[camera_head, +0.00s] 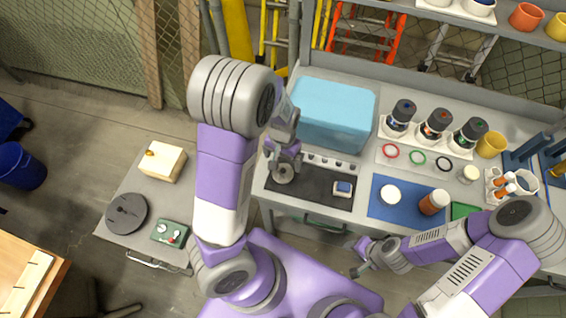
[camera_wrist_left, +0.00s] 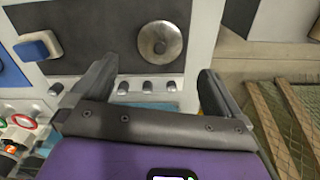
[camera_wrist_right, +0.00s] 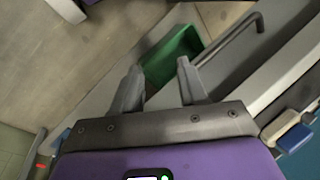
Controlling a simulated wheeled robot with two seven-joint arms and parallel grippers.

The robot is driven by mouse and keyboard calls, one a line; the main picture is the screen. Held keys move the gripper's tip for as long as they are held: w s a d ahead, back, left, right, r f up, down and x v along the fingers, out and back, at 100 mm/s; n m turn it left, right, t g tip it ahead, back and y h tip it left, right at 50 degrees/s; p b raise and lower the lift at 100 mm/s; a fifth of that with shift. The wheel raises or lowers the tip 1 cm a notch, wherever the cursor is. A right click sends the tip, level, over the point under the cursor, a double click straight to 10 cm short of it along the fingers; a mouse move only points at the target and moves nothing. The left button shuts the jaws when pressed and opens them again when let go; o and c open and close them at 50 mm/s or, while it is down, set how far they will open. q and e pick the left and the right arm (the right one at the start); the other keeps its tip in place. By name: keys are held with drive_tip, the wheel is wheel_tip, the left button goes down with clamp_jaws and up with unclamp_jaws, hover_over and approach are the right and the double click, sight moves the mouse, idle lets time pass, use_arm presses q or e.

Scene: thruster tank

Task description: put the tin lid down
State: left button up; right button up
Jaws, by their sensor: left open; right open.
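The tin lid, a round grey metal disc with a small knob, lies on the dark mat at the left of the bench (camera_head: 283,174). It also shows in the left wrist view (camera_wrist_left: 160,41), knob toward the camera, on the dark mat (camera_wrist_left: 100,25). My left gripper (camera_head: 284,158) is just above the lid, open, with nothing between its fingers (camera_wrist_left: 157,65). My right gripper (camera_head: 361,257) is open and empty in front of the bench's front edge, far from the lid; its spread fingers show in the right wrist view (camera_wrist_right: 158,68).
A blue-and-white block (camera_head: 343,188) sits on the mat's right part. A light blue box (camera_head: 332,112) stands behind. A blue mat (camera_head: 385,208) holds a white disc (camera_head: 390,194) and an orange-brown jar (camera_head: 433,202). Several dark-topped jars stand at the back right. A side cart (camera_head: 128,184) is at left.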

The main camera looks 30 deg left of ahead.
use_arm(q)
wheel_tip(320, 180, up, 4)
drive_tip(key=shift+f+p, duration=0.1)
drive_tip(key=shift+p, duration=0.25)
idle(0.4)
